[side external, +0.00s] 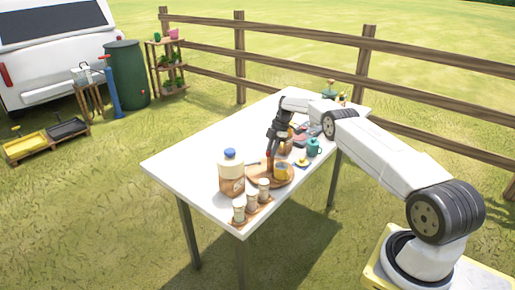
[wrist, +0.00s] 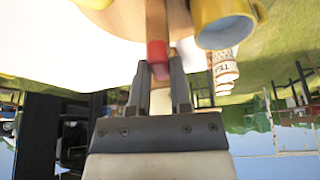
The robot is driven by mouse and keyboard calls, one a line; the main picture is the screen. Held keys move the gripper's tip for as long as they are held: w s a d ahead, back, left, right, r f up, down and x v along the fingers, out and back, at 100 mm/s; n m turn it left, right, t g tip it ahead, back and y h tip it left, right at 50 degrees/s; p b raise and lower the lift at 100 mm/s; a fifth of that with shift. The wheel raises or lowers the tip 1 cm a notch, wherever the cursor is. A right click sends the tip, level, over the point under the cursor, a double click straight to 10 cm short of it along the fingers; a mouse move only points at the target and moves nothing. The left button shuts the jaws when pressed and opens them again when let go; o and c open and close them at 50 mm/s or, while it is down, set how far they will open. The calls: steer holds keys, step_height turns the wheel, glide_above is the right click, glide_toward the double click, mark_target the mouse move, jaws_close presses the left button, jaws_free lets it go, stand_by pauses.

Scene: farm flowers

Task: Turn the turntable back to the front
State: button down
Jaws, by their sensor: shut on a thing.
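The round wooden turntable (side external: 258,178) lies on the white table, and part of it shows at the top of the wrist view (wrist: 122,22). A wooden peg with a red band (wrist: 157,50) stands at the turntable, and it also shows in the side view (side external: 269,161). My gripper (wrist: 162,72) is shut on this peg near its red part. A yellow mug (side external: 282,172) is on the turntable, close beside the peg, and it shows large in the wrist view (wrist: 225,22). My gripper hides part of the turntable's far side in the side view.
The table's left part (side external: 190,150) is clear.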

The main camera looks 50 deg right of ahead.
stand_by(0.4)
steer(key=c, duration=0.5)
jaws_free()
steer(key=shift+c, duration=0.2)
steer(key=v, duration=0.7)
steer(key=shift+r, duration=0.35)
steer(key=shift+d, duration=0.15)
